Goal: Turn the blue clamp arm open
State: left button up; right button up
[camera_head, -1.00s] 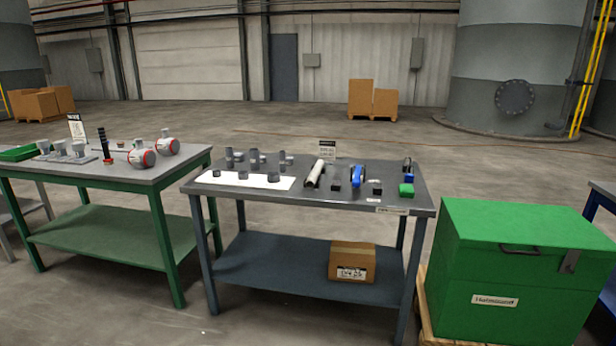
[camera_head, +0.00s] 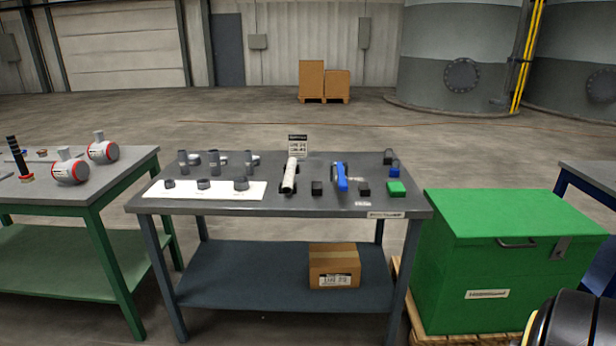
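The blue clamp arm (camera_head: 342,178) is on the right half of the grey-topped table (camera_head: 300,207) in the middle of the head view. It is a slim blue piece running from front to back. Small black blocks stand on either side of it, one on the left (camera_head: 317,188) and one on the right (camera_head: 364,188). At this distance I cannot tell how far the arm is turned. Neither of my grippers is in view. A dark rounded part at the lower right corner looks like part of my own arm.
A white cylinder (camera_head: 290,175), a green block (camera_head: 396,188) and several grey fittings on a white sheet (camera_head: 215,194) share the table. A green chest (camera_head: 510,260) stands close at its right, a green-framed table (camera_head: 95,187) at its left. A cardboard box (camera_head: 334,265) sits on the lower shelf.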

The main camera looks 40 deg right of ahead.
aim_at(341, 178)
jog(key=z, duration=0.45)
jog(key=i, duration=0.8)
jog(key=z, duration=0.8)
